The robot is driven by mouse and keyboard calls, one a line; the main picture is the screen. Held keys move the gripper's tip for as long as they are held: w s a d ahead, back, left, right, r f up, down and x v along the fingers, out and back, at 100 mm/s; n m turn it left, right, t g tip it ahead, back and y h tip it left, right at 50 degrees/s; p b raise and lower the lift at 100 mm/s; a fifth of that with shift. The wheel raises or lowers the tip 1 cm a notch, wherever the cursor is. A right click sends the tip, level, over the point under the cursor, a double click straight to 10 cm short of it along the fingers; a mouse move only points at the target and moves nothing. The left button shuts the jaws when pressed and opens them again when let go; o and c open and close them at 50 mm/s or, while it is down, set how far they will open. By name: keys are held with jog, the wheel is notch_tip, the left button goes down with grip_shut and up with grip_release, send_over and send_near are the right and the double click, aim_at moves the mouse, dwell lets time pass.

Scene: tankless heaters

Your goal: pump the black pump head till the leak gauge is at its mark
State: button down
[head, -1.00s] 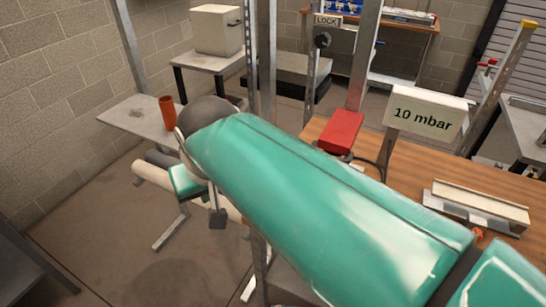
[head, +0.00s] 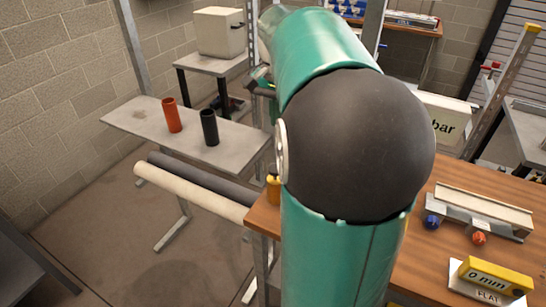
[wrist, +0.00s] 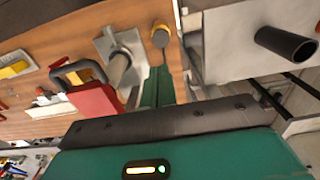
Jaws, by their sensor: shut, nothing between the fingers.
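I cannot surely pick out the black pump head. A black open cylinder (head: 209,127) stands on the grey side table and also shows in the wrist view (wrist: 287,45). A white sign (head: 443,116) is mostly behind my arm, with only "bar" readable; whether it is the leak gauge is unclear, and no mark shows.
A red cup (head: 171,115) stands on the grey side table (head: 128,114). Two long rolls (head: 190,190) lie below. A red box (wrist: 97,102) is on the bench.

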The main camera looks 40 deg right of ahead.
jog(key=shift+f, duration=0.15)
notch_tip(320, 180, down, 14)
jog(key=shift+r, duration=0.1)
dwell(0.3)
jog(key=shift+a+f, duration=0.1)
jog(key=shift+f, duration=1.2)
jog(key=shift+r, duration=0.5)
notch_tip(320, 180, up, 13)
jog(key=shift+r, duration=0.15)
